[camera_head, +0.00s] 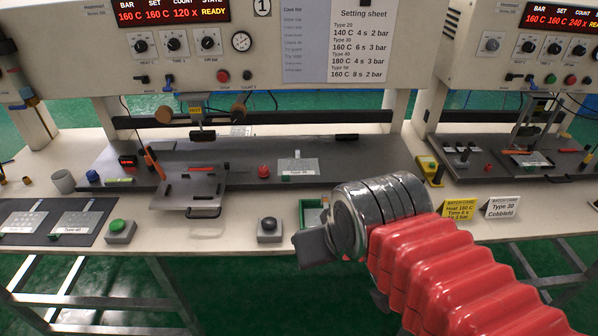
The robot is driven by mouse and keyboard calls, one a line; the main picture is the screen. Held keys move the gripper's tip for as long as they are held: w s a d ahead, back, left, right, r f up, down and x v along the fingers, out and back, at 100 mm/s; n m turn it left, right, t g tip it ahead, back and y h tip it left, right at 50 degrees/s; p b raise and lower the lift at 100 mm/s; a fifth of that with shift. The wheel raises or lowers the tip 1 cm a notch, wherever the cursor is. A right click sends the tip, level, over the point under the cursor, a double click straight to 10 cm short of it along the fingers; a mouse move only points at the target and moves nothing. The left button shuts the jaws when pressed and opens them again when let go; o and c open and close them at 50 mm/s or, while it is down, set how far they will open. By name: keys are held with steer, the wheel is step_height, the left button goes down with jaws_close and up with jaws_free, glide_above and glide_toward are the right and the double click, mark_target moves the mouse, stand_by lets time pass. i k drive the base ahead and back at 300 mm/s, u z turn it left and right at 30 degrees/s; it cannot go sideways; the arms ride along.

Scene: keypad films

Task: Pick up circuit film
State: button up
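Pale grey film-like sheets with printed labels, whose small text is hard to read, lie in several places. Two lie side by side on a dark mat (97,229) at the far left: the left film (22,221) and the right film (82,217). Another labelled sheet (298,166) lies on the dark bench plate, right of a red knob. I cannot tell which of them is the circuit film. My gripper (314,247) is in front of the bench's front edge, apart from these sheets. Its fingers are seen edge-on and partly hidden by my wrist, so their opening is unclear.
Green (120,226) and black (268,224) button boxes stand along the front edge. A green bin (312,213) is partly hidden behind my wrist.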

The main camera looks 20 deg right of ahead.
mark_target(287, 168)
steer(key=k, duration=1.25)
steer(key=u, duration=0.5)
steer(key=i, duration=0.7)
steer(key=u, duration=0.65)
steer(key=i, duration=0.75)
steer(key=z, duration=0.55)
steer(key=i, duration=0.85)
steer(key=z, duration=0.55)
